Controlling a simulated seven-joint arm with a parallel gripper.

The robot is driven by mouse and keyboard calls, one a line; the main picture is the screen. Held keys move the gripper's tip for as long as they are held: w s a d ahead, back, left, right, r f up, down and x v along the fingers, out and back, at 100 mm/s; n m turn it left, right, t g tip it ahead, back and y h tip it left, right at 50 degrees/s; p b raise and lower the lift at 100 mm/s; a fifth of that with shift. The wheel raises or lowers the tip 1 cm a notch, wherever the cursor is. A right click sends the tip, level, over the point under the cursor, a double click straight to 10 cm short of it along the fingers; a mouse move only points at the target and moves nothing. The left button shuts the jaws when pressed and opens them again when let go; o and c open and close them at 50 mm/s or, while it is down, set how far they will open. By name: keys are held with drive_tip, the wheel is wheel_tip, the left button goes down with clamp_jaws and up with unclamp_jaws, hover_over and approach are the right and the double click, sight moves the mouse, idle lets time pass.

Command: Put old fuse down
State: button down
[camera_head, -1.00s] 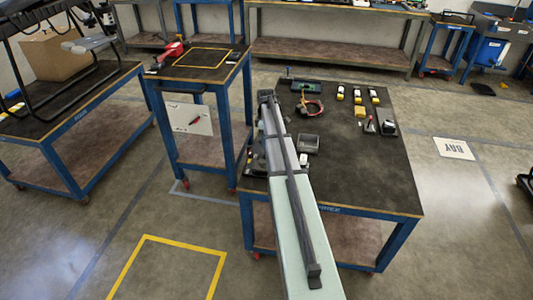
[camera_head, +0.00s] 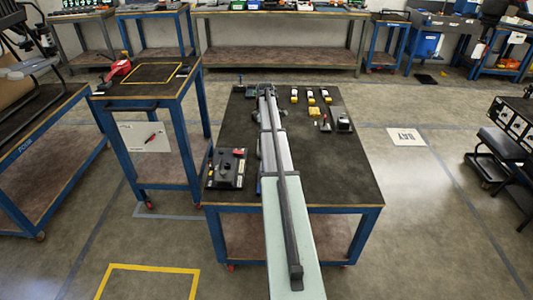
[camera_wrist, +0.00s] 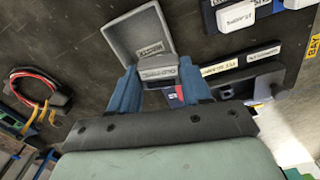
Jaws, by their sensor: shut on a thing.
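My gripper (camera_wrist: 158,78) shows in the wrist view with its two blue fingers closed on the old fuse (camera_wrist: 160,71), a small grey block with a pale label. A bit of red and blue shows below the fuse. A shallow grey tray (camera_wrist: 118,36) with a label in it lies just past the fingertips. The fuse overlaps the tray's near edge in the picture; I cannot tell its height or whether it touches. In the head view my own arm hides the gripper, fuse and tray.
The dark workbench (camera_head: 340,170) carries white-and-yellow blocks (camera_head: 311,97) at its back right and a black device (camera_head: 228,168) at its left. In the wrist view, a cable loop (camera_wrist: 35,85) lies left and a labelled dark holder (camera_wrist: 245,80) right. The bench's right front is clear.

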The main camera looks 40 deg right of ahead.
drive_tip(key=shift+w+d+f+n, duration=0.3)
drive_tip(key=shift+d+f+n, duration=0.15)
drive_tip(key=shift+f, duration=1.15)
drive_tip(key=shift+w+d+f+n, duration=0.35)
drive_tip(key=shift+d+f, duration=0.2)
drive_tip(key=shift+f, duration=1)
drive_tip(key=shift+w+d+f+n, duration=0.25)
drive_tip(key=shift+d+f+n, duration=0.2)
drive_tip(key=shift+f, duration=1.15)
drive_tip(key=shift+f, duration=0.1)
drive_tip(key=c, duration=0.5)
unclamp_jaws()
wheel_tip(320, 180, up, 12)
